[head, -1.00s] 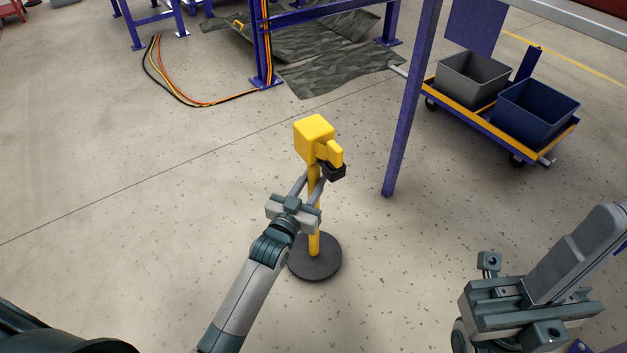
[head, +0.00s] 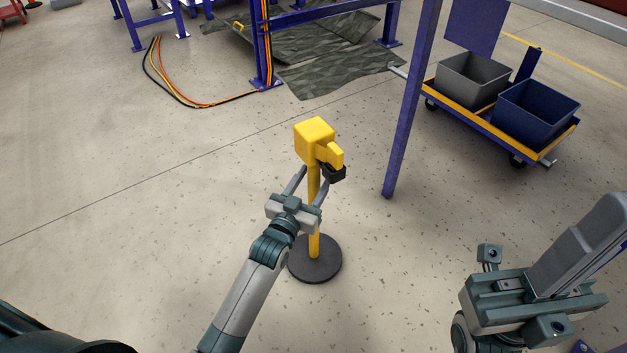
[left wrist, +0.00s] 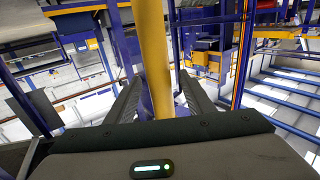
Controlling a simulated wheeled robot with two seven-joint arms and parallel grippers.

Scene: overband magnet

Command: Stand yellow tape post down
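The yellow tape post (head: 314,190) stands upright on the floor, with its round dark base (head: 315,268) lying flat. It has a boxy yellow head with a black piece at its side. My left gripper (head: 316,176) is around the pole below the head, with its fingers spread apart. In the left wrist view the pole (left wrist: 153,60) passes between the two fingers (left wrist: 158,85), with a gap on each side. My right gripper (head: 530,308) hangs at the lower right, far from the post. Its fingertips are hidden.
A blue frame leg (head: 405,120) stands right of the post. A trolley (head: 480,122) with a grey bin (head: 472,80) and a blue bin (head: 535,112) is at the upper right. Cables (head: 190,100) and a dark mat (head: 335,75) lie behind. Floor around the base is clear.

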